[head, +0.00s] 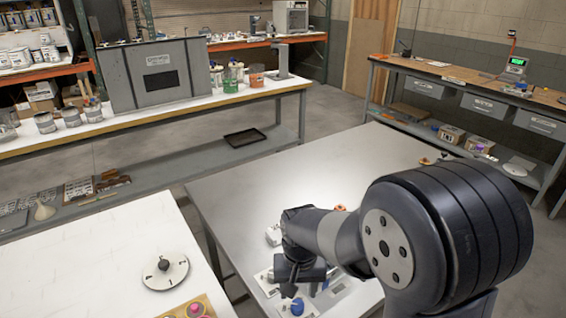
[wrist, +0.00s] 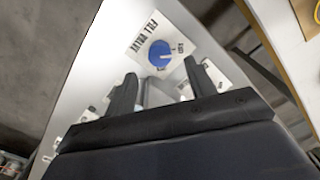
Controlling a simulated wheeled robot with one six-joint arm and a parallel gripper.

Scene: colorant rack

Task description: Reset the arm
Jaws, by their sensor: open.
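My arm reaches over the grey metal table (head: 225,195) from the lower right in the head view, bent down at the wrist. My gripper (wrist: 162,75) shows in the wrist view with its two dark fingers apart. A blue knob (wrist: 160,53) on a white labelled plate (wrist: 146,25) lies just beyond the fingertips; no contact shows. The blue knob also shows in the head view (head: 297,306), below my wrist. A pale shape shows between the fingers, partly hidden, and I cannot tell what it is. My arm hides part of the table.
A white table (head: 90,250) at the lower left bears a round dial (head: 165,272). A long bench (head: 170,115) behind holds a grey cabinet (head: 155,75), cans and bottles. A workbench (head: 460,72) with a green-lit scale (head: 516,66) stands at the right. The grey table's far part is mostly clear.

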